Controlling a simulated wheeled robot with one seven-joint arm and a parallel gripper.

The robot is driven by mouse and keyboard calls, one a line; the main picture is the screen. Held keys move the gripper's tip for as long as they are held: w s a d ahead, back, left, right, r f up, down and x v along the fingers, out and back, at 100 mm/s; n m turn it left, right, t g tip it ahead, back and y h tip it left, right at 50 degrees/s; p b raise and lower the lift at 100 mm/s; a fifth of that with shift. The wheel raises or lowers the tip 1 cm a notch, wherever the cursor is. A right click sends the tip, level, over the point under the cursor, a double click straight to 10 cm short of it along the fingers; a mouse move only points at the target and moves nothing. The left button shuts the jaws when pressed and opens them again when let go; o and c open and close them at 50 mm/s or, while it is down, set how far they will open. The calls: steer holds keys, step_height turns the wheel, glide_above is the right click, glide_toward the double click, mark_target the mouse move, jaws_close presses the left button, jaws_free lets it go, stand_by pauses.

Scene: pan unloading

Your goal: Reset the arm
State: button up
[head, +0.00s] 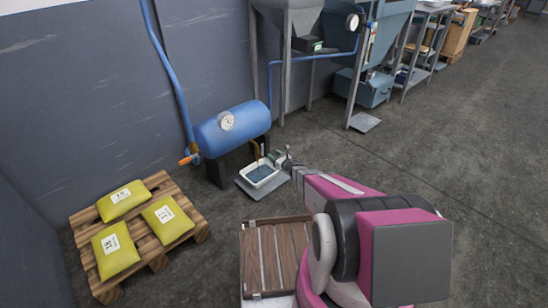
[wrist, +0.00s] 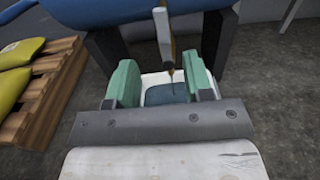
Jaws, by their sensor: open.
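My gripper (head: 283,160) is at the end of my outstretched arm, low beside the blue tank. In the wrist view its two green fingers (wrist: 161,84) are apart, with nothing visibly clamped between them. A white pan (head: 258,185) holding dark bluish liquid sits on a grey plate (head: 246,188) on the floor, under the tank's outlet. The pan's white rim (wrist: 152,79) shows beyond and between the fingers in the wrist view. Whether the fingers touch it cannot be told. The gripper's bracket hides the pan's near side there.
The blue tank (head: 238,128) stands on dark legs with a brass outlet (head: 256,150) over the pan. A wooden pallet (head: 157,257) with yellow sacks (head: 168,220) lies left. A slatted wooden crate (head: 262,258) lies in front. Open floor (head: 460,150) spreads right.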

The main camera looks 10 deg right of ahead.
steer(key=s+d+r+m+g+h, duration=0.2)
steer(key=s+d+r+m+h, duration=0.35)
steer(key=m, duration=0.65)
steer(key=s+d+r+m+g+h, duration=0.2)
steer(key=s+d+r+m+h, duration=0.15)
steer(key=r+m+h, duration=0.6)
steer(key=s+a+r+m+g+y, duration=0.1)
steer(key=s+r+m+g, duration=0.2)
steer(key=s+m, duration=0.4)
steer(key=s+a+r+m+g+y, duration=0.1)
steer(key=s+r+m+g+y, duration=0.1)
steer(key=s+m, duration=0.5)
steer(key=s+a+r+m+g+y, duration=0.1)
steer(key=s+r+m+g, duration=0.4)
steer(key=s, duration=0.8)
steer(key=m, duration=0.3)
steer(key=shift+g, duration=0.3)
